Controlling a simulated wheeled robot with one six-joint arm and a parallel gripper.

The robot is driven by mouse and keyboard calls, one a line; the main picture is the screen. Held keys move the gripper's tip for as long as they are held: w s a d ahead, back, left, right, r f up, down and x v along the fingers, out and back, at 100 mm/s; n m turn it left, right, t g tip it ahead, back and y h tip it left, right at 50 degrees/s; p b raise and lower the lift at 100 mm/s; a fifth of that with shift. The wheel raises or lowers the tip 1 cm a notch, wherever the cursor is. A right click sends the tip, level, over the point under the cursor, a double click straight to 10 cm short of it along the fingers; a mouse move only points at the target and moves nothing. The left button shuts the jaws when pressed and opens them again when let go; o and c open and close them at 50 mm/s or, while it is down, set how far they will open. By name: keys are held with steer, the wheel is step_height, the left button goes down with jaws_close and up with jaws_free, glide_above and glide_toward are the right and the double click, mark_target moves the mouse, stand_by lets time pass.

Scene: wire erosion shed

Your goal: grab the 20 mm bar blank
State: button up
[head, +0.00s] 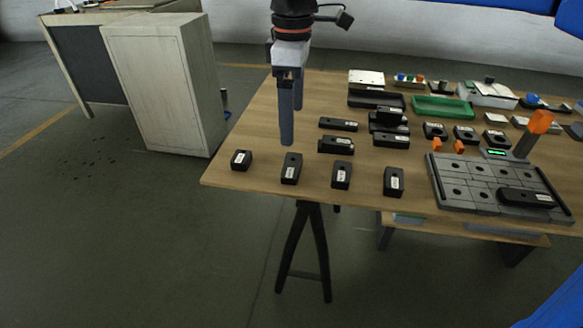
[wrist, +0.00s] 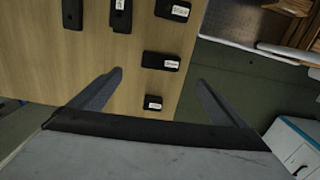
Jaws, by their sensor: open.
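Several black blocks with white labels lie on the wooden table; the labels are too small to read, so I cannot tell which is the 20 mm bar blank. Along the front edge are a small block (head: 241,160), a longer block (head: 291,168), a third block (head: 341,175) and a fourth block (head: 394,182). My gripper (head: 292,125) is open and empty, pointing down above the table's left part. In the wrist view, the longer block (wrist: 161,61) shows between the fingertips, and the small block (wrist: 153,102) lies nearer the palm side of the picture.
More black blocks (head: 335,145) lie behind the front row. A grey slotted plate (head: 455,196) holding a black block stands at right, near an orange-topped post (head: 541,122). A green tray (head: 442,108) is at the back. The table's left end is bare; a grey cabinet (head: 165,85) stands beyond.

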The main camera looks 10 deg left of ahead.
mark_target(292, 165)
step_height(292, 165, down, 12)
steer(key=shift+s+f, duration=0.15)
stand_by(0.5)
steer(key=c, duration=1.6)
